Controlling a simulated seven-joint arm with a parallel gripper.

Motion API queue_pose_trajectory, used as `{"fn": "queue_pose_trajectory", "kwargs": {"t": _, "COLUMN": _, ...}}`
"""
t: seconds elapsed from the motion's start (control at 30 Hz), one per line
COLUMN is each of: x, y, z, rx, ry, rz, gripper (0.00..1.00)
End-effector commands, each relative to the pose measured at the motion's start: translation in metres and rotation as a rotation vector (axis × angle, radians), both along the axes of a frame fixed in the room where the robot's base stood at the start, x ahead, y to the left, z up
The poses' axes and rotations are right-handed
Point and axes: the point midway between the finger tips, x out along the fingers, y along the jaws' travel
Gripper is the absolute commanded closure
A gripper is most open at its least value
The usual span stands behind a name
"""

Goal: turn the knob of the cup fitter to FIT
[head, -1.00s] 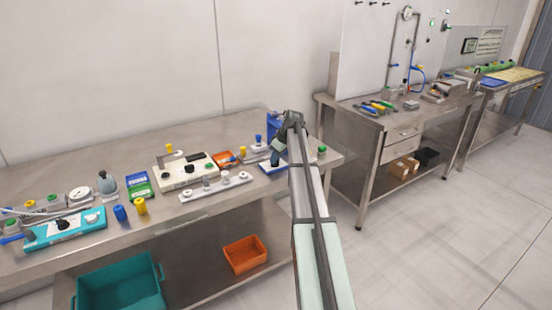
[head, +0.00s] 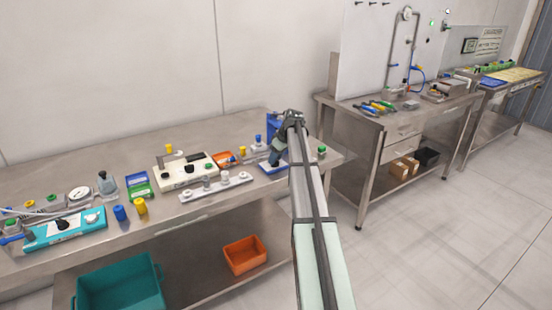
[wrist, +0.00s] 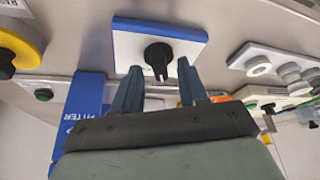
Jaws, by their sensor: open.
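The cup fitter has a blue upright body (head: 272,121) near the right end of the left bench, with a blue-and-white base in front of it. In the wrist view its blue column (wrist: 82,115) carries partly hidden "FITTER" lettering, and the white-topped blue plate (wrist: 185,40) bears the black knob (wrist: 158,55). My gripper (wrist: 159,72) is open, one finger either side of the knob's pointed end, with gaps showing. In the head view my gripper (head: 276,157) is over the base, and my arm hides part of the fitter. I cannot read a FIT mark.
In the wrist view a yellow-ringed part (wrist: 18,45) is at the upper left.

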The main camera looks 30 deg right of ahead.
Motion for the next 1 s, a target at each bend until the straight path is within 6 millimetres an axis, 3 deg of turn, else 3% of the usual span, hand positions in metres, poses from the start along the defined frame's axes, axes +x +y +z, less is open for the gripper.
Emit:
{"fn": "queue_pose_trajectory", "kwargs": {"t": 0.6, "x": -0.037, "y": -0.016, "z": 0.097, "rx": 0.000, "ry": -0.001, "rz": 0.000, "gripper": 0.57}}
{"fn": "queue_pose_trajectory", "kwargs": {"t": 0.8, "x": -0.044, "y": -0.019, "z": 0.117, "rx": 0.000, "ry": 0.000, "rz": 0.000, "gripper": 0.57}}
{"fn": "queue_pose_trajectory", "kwargs": {"t": 1.0, "x": -0.047, "y": -0.020, "z": 0.124, "rx": 0.000, "ry": 0.000, "rz": 0.000, "gripper": 0.57}}
